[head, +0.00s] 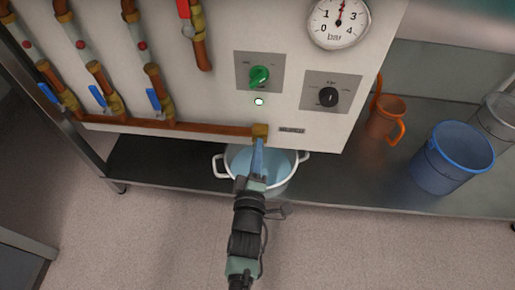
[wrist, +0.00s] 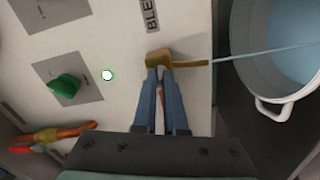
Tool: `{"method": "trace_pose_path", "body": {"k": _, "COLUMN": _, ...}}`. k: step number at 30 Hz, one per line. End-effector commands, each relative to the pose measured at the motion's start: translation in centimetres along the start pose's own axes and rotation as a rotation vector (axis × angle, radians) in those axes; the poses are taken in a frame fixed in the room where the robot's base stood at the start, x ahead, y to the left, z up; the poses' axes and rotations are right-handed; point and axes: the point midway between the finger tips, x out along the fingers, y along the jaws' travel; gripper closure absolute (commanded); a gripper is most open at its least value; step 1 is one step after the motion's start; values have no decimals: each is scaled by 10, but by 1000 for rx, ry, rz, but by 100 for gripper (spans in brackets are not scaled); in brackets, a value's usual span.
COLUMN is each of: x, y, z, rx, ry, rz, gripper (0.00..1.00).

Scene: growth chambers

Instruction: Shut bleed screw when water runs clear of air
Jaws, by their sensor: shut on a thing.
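The brass bleed fitting (head: 260,131) sits at the right end of the copper pipe, low on the white panel. In the wrist view the brass fitting (wrist: 158,57) has a short spout, and a thin pale-blue water stream (wrist: 260,52) runs from it into the white pot (wrist: 250,75). The stream looks unbroken; at this size I cannot tell whether it carries bubbles. My gripper (head: 258,145) reaches up to the fitting. Its blue fingers (wrist: 163,78) are shut on the bleed screw, which is mostly hidden between the fingertips.
The white pot (head: 302,158) stands below on a steel shelf, holding water. A pressure gauge (head: 339,22), a green knob (head: 259,77), a lit lamp (head: 259,101) and a black knob (head: 328,97) are on the panel. An orange jug (head: 384,122) and blue bucket (head: 452,160) stand right.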

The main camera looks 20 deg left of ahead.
Motion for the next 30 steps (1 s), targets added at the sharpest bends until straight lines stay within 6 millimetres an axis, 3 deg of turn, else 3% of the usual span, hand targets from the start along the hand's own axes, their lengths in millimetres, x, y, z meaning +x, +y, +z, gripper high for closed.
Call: {"method": "trace_pose_path", "body": {"k": 30, "x": -1, "y": -1, "z": 0, "rx": 953, "ry": -2, "rz": -1, "gripper": 100}}
